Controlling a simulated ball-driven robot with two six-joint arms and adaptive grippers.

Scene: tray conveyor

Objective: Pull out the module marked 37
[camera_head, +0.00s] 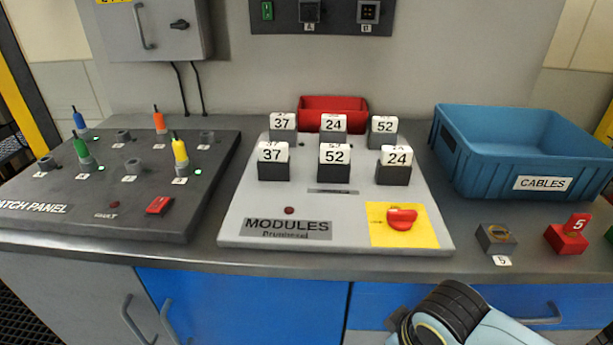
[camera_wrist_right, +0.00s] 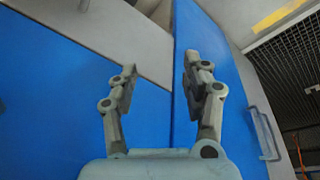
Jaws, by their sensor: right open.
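The module board (camera_head: 236,205) sits on the counter with two rows of white-topped modules. In the front row, the module marked 37 (camera_head: 272,153) is at the left, 52 (camera_head: 334,155) in the middle and 24 (camera_head: 396,157) at the right. The back row reads 37 (camera_head: 283,122), 24 (camera_head: 333,123) and 52 (camera_head: 384,126). All stand upright; their lower ends are hidden. In the right wrist view my right gripper (camera_wrist_right: 161,68) is open and empty, facing blue cabinet doors. My right arm shows low in the head view, below the counter edge. My left gripper is out of view.
A red tray (camera_head: 333,103) stands behind the modules. A blue cable bin (camera_head: 470,163) is to the right, the patch panel (camera_head: 120,205) with upright plugs to the left. A red switch (camera_head: 402,218) sits on a yellow plate. A red block (camera_head: 566,238) stands at the right front.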

